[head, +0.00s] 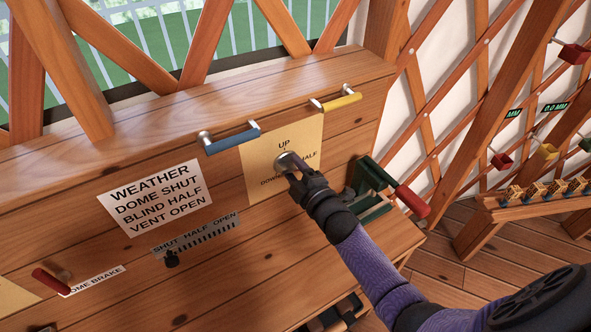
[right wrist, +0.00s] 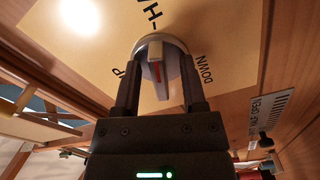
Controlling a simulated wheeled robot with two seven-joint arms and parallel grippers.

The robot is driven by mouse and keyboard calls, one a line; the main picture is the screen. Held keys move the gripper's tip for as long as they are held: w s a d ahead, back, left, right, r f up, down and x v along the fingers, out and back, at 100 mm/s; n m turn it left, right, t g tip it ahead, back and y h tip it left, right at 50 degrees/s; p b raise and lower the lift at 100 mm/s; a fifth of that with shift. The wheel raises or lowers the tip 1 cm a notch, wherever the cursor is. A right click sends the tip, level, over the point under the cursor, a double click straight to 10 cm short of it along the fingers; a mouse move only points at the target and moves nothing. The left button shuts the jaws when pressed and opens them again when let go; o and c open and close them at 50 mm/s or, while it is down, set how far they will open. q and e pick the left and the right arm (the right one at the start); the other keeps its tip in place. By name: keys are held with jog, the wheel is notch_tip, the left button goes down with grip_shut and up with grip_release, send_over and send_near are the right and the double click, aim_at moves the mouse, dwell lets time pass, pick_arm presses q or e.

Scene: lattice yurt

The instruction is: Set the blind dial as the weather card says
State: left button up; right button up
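The weather card (head: 155,197) on the wooden panel reads dome shut, blind half, vent open. The blind dial (head: 288,162) is a round grey knob on a tan plate (head: 258,188) marked UP, HALF and DOWN. My right gripper (head: 295,170) is at the dial and partly hides it in the head view. In the right wrist view the dial (right wrist: 158,58) lies between the two fingers, with gaps beside its raised bar. A red line shows on the bar, which lies roughly in line with HALF. I cannot tell which end points. My left gripper is out of view.
A blue handle (head: 231,138) and a yellow handle (head: 336,101) stick out above the plate. A shut-half-open slider (head: 172,259) and a red dome brake lever (head: 52,282) are at lower left. A green box with a red handle (head: 412,200) projects just right of my right gripper.

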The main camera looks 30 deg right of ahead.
jog(key=s+p, duration=0.2)
jog(key=s, duration=0.8)
jog(key=shift+d, duration=0.3)
